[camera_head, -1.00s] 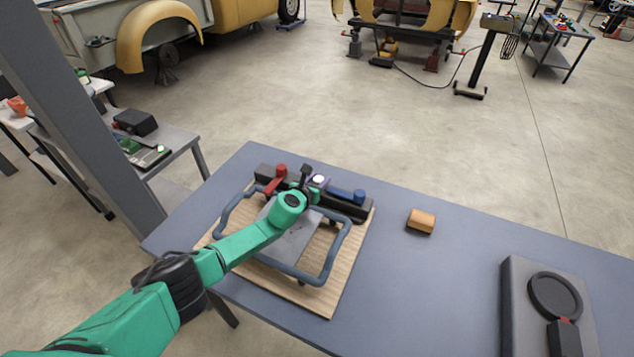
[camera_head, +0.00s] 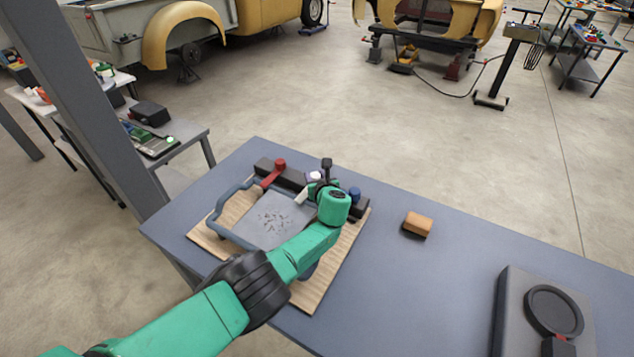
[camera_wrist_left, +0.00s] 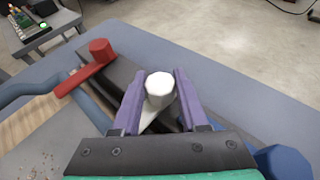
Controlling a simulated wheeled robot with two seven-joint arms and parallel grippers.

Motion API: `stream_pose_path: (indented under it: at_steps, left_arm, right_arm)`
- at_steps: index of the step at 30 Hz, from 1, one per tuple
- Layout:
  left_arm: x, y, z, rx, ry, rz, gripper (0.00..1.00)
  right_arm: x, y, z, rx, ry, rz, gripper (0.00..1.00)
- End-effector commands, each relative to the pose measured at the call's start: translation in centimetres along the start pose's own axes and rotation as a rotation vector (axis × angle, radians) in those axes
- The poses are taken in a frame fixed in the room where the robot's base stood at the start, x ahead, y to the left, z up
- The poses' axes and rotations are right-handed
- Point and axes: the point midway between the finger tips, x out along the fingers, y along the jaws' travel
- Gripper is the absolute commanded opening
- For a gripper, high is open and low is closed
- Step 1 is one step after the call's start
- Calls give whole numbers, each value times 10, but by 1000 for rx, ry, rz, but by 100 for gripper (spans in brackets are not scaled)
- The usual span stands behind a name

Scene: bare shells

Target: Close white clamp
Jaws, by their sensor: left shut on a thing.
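The white clamp (camera_wrist_left: 160,88) has a round white knob on a short white arm that runs down toward the frame in the left wrist view. In the head view the clamp (camera_head: 301,197) is partly hidden by my wrist. My left gripper (camera_wrist_left: 157,80) has its purple fingers on either side of the knob and is shut on it. The left gripper (camera_head: 315,178) sits over the dark bar in the head view, between the red clamp (camera_head: 272,172) and the blue clamp (camera_head: 355,194). My right gripper is not in view.
The dark bar (camera_head: 292,178) lies at the back of a wooden board (camera_head: 205,236). A blue-grey tubular frame (camera_head: 222,207) with a grey sheet (camera_head: 268,217) lies on the board. An orange-brown block (camera_head: 418,223) and a dark device (camera_head: 513,308) are on the table to the right.

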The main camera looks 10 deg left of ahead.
Motion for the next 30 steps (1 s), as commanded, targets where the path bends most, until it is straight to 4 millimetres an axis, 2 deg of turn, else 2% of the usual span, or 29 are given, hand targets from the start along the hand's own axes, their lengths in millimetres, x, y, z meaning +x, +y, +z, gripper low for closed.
stream_pose_path:
  at_steps: [4,18,19,21,30]
  left_arm:
    - [2,0,1,-11,-3,26,0]
    - [1,0,3,-18,-3,36,0]
    - [1,0,3,-18,-3,36,51]
    - [2,1,3,-18,-3,36,74]
    - [2,1,2,-17,-2,36,74]
  right_arm:
    - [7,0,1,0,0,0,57]
    - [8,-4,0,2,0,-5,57]
    - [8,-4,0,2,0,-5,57]
    - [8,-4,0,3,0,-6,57]
    - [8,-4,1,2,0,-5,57]
